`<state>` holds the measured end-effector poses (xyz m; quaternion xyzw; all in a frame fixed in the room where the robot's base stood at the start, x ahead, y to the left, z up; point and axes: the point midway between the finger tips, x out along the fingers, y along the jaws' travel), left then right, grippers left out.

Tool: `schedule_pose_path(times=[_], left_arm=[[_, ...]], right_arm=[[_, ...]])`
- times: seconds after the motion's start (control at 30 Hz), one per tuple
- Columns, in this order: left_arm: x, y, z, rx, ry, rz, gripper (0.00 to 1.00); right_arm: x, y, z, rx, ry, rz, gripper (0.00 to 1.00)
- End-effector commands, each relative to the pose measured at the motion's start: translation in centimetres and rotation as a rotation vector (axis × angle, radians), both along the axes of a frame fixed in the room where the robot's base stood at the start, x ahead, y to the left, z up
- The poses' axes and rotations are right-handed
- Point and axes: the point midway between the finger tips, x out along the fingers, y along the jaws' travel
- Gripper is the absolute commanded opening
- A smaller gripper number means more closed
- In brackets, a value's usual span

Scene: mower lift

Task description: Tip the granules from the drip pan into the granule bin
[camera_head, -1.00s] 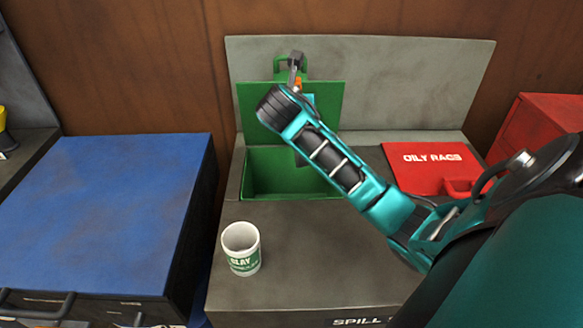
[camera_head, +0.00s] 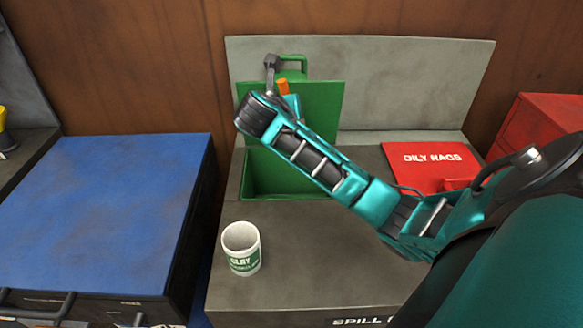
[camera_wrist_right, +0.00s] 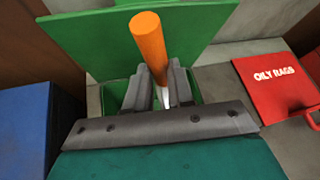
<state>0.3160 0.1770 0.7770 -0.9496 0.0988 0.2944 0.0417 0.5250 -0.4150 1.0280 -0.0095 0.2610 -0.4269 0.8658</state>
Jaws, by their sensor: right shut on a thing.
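The green granule bin (camera_head: 262,176) is set in the grey bench, its green lid (camera_head: 326,112) raised behind the opening. I cannot make out the bin's contents. My right arm crosses in front of the bin. My right gripper (camera_wrist_right: 163,86) is shut on a tool with an orange handle (camera_wrist_right: 148,40) and a pale metal shank between the fingers. The handle also shows in the head view (camera_head: 283,86), in front of the lid. The tool's far end is hidden. I see no drip pan and no granules. My left gripper is out of view.
A white and green mug marked CLAY (camera_head: 241,249) stands on the bench's front left. A red OILY RAGS lid (camera_head: 428,166) lies right of the bin. A blue-topped cabinet (camera_head: 100,205) stands left. A grey back panel (camera_head: 400,88) rises behind.

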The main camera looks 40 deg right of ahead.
Motion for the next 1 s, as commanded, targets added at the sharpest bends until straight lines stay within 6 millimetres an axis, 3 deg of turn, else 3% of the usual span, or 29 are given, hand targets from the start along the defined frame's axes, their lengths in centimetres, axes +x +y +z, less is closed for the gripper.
schedule_pose_path(times=[1.0], left_arm=[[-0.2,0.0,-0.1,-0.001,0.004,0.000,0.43]], right_arm=[[1.5,1.9,-0.4,-0.110,0.083,0.000,0.00]])
